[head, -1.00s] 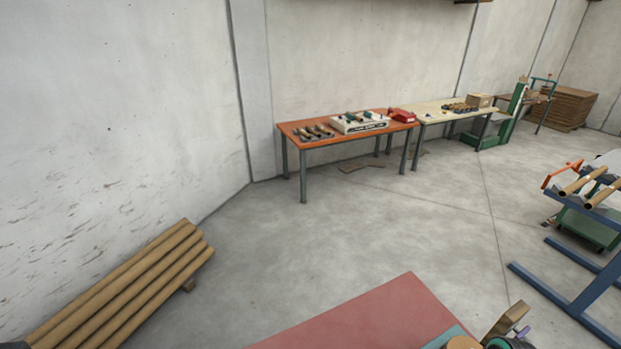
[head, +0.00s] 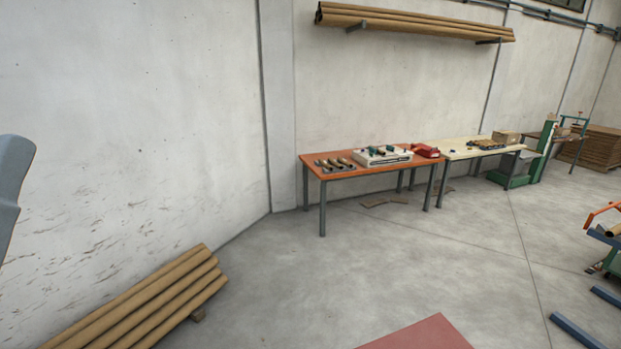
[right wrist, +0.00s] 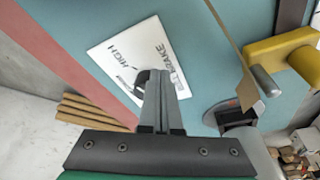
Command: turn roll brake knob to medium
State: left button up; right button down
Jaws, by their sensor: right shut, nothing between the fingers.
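The white brake label plate (right wrist: 112,47) lies on a blue-green panel (right wrist: 200,22) in the right wrist view. The words HIGH and BRAKE are readable on it; other lettering is covered. A small dark rounded piece (right wrist: 140,77), perhaps the roll brake knob, shows beside my fingertips, mostly hidden, so its setting cannot be read. My right gripper (right wrist: 160,73) is shut and empty over the plate, with its tips close to the dark piece. Whether they touch cannot be told. My left gripper is not in view.
A yellow part with a grey pin (right wrist: 283,60) and a tan strip (right wrist: 235,60) stand right of the plate. In the head view, an orange table (head: 322,168) with tools stands by the wall. Cardboard tubes (head: 150,310) lie at lower left. The middle floor is clear.

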jog(key=shift+w+a, duration=0.2)
dwell(0.4)
jog(key=shift+w+b, duration=0.15)
jog(key=shift+b, duration=0.2)
jog(key=shift+w+d+b, duration=0.25)
jog(key=shift+w+b, duration=0.2)
jog(key=shift+w, duration=0.05)
jog(key=shift+w+b, duration=0.45)
jog(key=shift+w, duration=0.1)
jog(key=shift+d, duration=0.3)
notch_tip(320, 180, up, 6)
jog(key=p, duration=0.5)
jog(key=shift+p, duration=0.35)
